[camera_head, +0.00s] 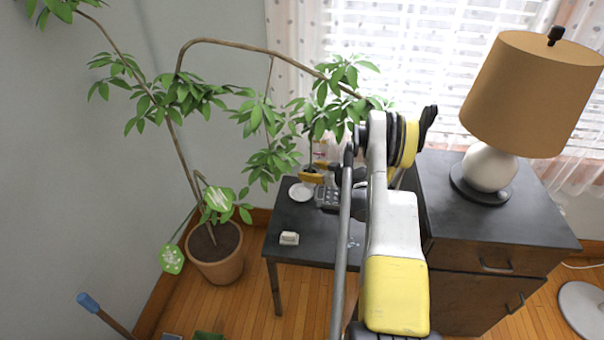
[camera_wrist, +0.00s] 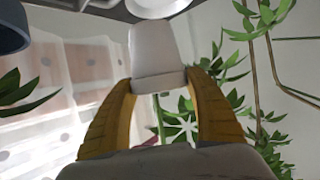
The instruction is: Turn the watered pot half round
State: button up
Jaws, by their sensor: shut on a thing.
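My gripper (camera_wrist: 160,88) has yellow fingers, shut on a small pale grey pot (camera_wrist: 158,50) that tapers away from a wider rim. A pale green star-shaped leaf cluster (camera_wrist: 182,128) shows between the fingers; I cannot tell whether it grows in this pot. In the head view my gripper (camera_head: 312,177) is over the dark table, by a white saucer (camera_head: 301,191); the pot cannot be made out there. The saucer (camera_wrist: 158,6) is at the top edge of the wrist view, just past the pot's base; whether they touch is unclear.
A tall plant in a terracotta pot (camera_head: 215,262) stands on the floor at left, its branches reaching over the dark table (camera_head: 310,222). A lamp (camera_head: 490,168) stands on the cabinet (camera_head: 480,215).

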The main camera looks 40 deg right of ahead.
aim_at(302, 170)
jog(key=s+d+r+p, duration=0.2)
jog(key=s+d+r, duration=0.3)
jog(key=w+a+f+b, duration=0.1)
jog(key=w+a, duration=0.1)
jog(key=w+a+f+b, duration=0.1)
jog(key=w+a+b, duration=0.1)
jog(key=w+a+f+b, duration=0.2)
jog(key=w+a, duration=0.1)
jog(key=shift+w+a, duration=0.2)
jog(key=shift+f+b, duration=0.6)
jog(key=shift+f, duration=2.35)
jog(key=shift+f, duration=0.45)
jog(key=o, duration=1.5)
